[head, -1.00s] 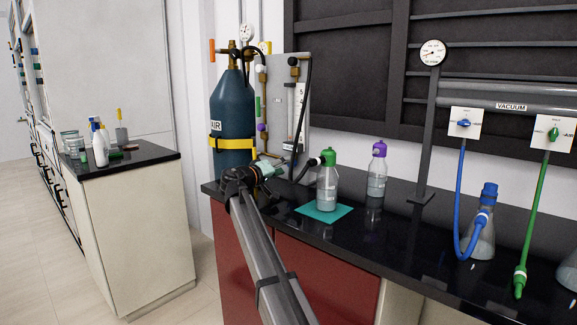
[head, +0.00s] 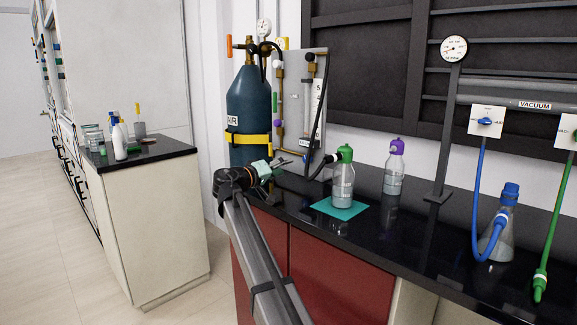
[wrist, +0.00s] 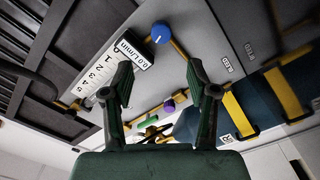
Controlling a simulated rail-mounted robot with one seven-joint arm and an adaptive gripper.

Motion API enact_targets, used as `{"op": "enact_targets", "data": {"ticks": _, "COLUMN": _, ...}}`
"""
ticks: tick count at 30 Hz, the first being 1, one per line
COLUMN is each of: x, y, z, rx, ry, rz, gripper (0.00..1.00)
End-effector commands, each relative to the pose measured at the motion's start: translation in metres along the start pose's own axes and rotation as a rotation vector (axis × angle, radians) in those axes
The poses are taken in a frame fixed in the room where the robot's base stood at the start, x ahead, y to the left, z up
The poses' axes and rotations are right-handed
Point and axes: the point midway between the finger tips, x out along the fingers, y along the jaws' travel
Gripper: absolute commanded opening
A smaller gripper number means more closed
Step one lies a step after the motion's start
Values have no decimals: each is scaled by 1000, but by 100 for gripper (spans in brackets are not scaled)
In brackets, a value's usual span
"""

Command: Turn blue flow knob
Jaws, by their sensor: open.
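The blue flow knob (wrist: 161,32) is round with a white mark and sits on the grey flow panel, past and between my fingertips in the wrist view. In the head view my gripper (head: 284,163) is in front of the lower part of the panel (head: 301,95), above the bench.
The blue-grey AIR cylinder (head: 248,103) with a yellow strap stands left of the panel. A green-capped bottle (head: 342,185) on a teal mat and a purple-capped bottle (head: 394,175) stand to the right. A purple knob (wrist: 169,106) is also on the panel.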

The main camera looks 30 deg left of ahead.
Motion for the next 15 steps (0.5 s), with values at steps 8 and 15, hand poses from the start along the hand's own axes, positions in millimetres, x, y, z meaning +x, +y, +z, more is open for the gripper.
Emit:
{"op": "enact_targets", "data": {"ticks": 8, "x": -7, "y": 15, "z": -27, "rx": -34, "ry": 1, "rz": -17, "gripper": 59}}
{"op": "enact_targets", "data": {"ticks": 15, "x": -18, "y": 11, "z": -37, "rx": -139, "ry": 1, "rz": -34, "gripper": 59}}
